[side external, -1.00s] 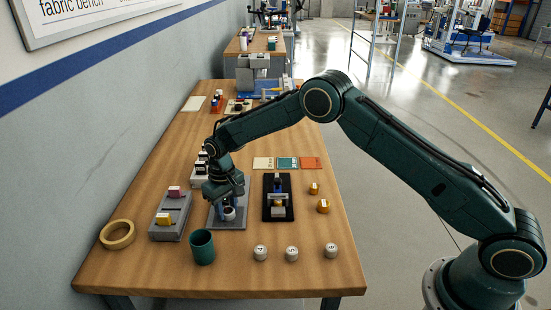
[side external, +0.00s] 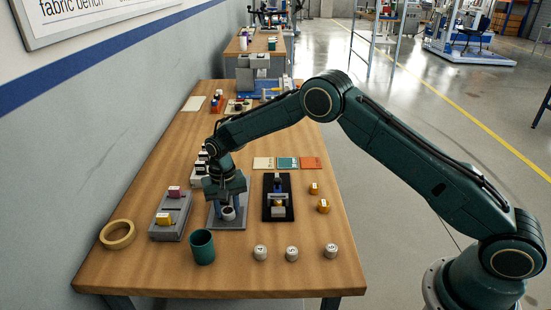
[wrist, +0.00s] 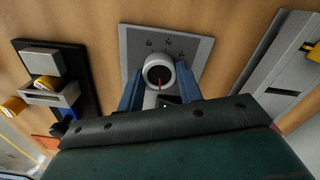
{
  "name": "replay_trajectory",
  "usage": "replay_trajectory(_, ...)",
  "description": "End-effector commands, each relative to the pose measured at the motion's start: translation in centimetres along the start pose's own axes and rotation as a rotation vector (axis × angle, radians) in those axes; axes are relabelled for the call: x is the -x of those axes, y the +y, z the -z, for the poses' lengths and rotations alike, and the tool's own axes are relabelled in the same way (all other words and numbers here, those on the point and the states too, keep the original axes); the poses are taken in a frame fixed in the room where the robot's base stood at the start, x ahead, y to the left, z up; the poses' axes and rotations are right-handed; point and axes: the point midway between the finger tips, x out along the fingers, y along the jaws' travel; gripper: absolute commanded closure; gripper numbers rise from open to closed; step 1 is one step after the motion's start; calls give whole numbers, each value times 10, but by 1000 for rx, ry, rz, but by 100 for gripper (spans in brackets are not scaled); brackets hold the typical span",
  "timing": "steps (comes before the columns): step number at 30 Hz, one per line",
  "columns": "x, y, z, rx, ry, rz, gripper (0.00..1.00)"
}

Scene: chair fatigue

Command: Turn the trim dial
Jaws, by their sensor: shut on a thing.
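The trim dial (wrist: 159,66) is a round pale knob with a dark face and a red pointer line. It stands on a grey plate (wrist: 196,47) that carries several small dark marks. In the side view the dial (side external: 228,213) shows just below my gripper (side external: 228,204). In the wrist view the two blue fingers of my gripper (wrist: 160,84) stand on either side of the dial and are shut on it. The fingers and the wrist hide part of the dial and plate.
A black fixture (side external: 285,211) stands right of the plate, and a grey slider panel (side external: 181,226) stands left. A green cup (side external: 202,248), a tape roll (side external: 117,235) and several silver cylinders are near the front edge. Yellow pieces (side external: 323,206) lie at right.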

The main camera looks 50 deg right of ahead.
Motion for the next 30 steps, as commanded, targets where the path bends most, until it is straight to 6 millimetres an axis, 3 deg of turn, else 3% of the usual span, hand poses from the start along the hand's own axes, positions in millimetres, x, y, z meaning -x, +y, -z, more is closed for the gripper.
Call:
replay_trajectory(5, 1, 0, 1, 0, 4, 2, 87)
replay_trajectory(6, 1, 0, 1, 0, 4, 2, 59)
replay_trajectory(9, 1, 0, 1, 1, 3, 2, 43)
replay_trajectory(22, 4, 0, 0, 1, 1, 1, 43)
replay_trajectory(30, 30, 0, 1, 1, 3, 2, 43)
